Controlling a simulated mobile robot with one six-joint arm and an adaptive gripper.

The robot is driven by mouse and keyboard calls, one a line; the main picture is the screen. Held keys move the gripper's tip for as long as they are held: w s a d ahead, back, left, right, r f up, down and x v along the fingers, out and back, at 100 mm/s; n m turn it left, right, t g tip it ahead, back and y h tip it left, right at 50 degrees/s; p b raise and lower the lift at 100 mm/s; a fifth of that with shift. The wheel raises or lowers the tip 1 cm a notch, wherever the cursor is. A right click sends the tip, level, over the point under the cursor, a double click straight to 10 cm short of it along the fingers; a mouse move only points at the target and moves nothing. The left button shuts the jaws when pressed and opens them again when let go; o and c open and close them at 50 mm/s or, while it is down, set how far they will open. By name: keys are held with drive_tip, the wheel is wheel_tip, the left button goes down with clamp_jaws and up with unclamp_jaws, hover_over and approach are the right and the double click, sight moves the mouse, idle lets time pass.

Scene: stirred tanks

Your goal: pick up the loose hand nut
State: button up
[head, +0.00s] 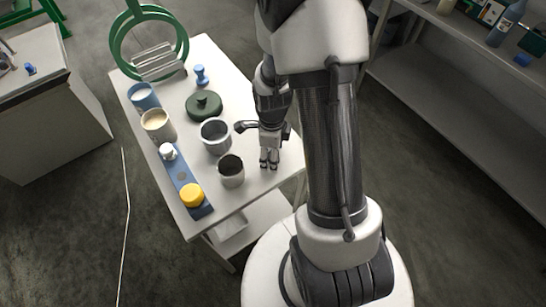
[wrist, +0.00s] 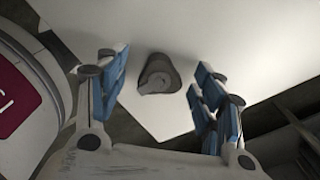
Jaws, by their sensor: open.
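The hand nut (wrist: 158,75) is a small dark grey, rounded three-sided piece with a lighter grey part on it. In the wrist view it lies on the white table top (wrist: 200,30), close to the table's corner. My gripper (wrist: 160,78) is open, with blue-padded fingers left and right of the nut and apart from it. In the head view my gripper (head: 269,160) points down over the right side of the table. The nut cannot be made out there.
A dark grey cup (head: 231,171) and a metal pot (head: 215,136) stand just left of my gripper. A blue tray (head: 180,180) holds a yellow-lidded jar (head: 192,195) and a white piece (head: 168,152). A green lid (head: 203,106) lies farther back. The table's right edge is close to my gripper.

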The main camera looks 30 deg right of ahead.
drive_tip(key=shift+c, duration=0.2)
drive_tip(key=c, duration=1.1)
drive_tip(key=shift+r, duration=0.1)
